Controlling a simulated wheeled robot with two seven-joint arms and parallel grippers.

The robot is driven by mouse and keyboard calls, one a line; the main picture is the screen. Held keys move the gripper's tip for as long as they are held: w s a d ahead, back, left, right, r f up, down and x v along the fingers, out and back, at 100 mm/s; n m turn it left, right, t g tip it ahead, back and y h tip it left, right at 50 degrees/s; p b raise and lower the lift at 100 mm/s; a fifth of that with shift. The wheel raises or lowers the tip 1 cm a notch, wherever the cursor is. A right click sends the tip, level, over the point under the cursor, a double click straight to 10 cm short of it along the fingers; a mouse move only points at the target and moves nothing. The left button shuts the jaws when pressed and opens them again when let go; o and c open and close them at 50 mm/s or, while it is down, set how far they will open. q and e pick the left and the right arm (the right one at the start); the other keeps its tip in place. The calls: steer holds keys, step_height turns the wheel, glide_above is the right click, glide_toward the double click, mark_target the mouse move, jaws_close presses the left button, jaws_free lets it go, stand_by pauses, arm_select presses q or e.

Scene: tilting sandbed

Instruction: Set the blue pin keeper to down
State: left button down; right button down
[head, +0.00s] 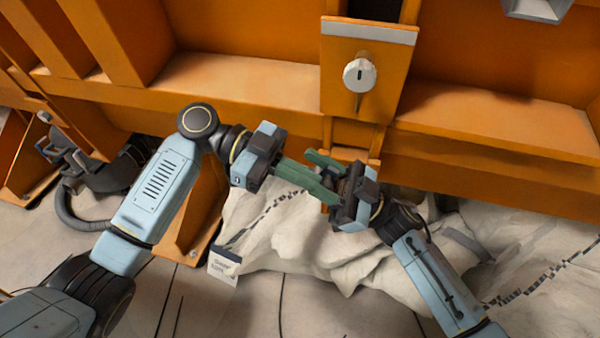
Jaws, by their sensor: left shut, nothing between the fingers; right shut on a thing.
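I cannot make out a blue pin keeper in the head view. An orange plate (336,88) on the orange frame carries a round white knob (360,75) with a short dark mark and a thin stem below it. My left gripper (334,199) is shut and empty, its green fingers pointing right, low in front of the frame. My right gripper (316,158) is just right of it, below the knob, its green fingers pointing up and left. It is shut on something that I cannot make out. The two grippers overlap in the picture, so I cannot tell whether they touch.
A crumpled pale cloth-like mass (270,225) lies below both grippers, with a small white label (224,264) at its left edge. Orange beams and ledges (240,82) run behind. A dark hose (75,218) is at the left. Floor at the lower middle is clear.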

steer(key=c, duration=1.4)
jaws_free()
steer(key=shift+s+a+f+g, duration=0.15)
steer(key=shift+s+a+g, duration=0.2)
steer(key=shift+a+g, duration=0.05)
steer(key=shift+o, duration=1.4)
steer(key=shift+d, duration=0.15)
steer(key=shift+w+d, duration=0.1)
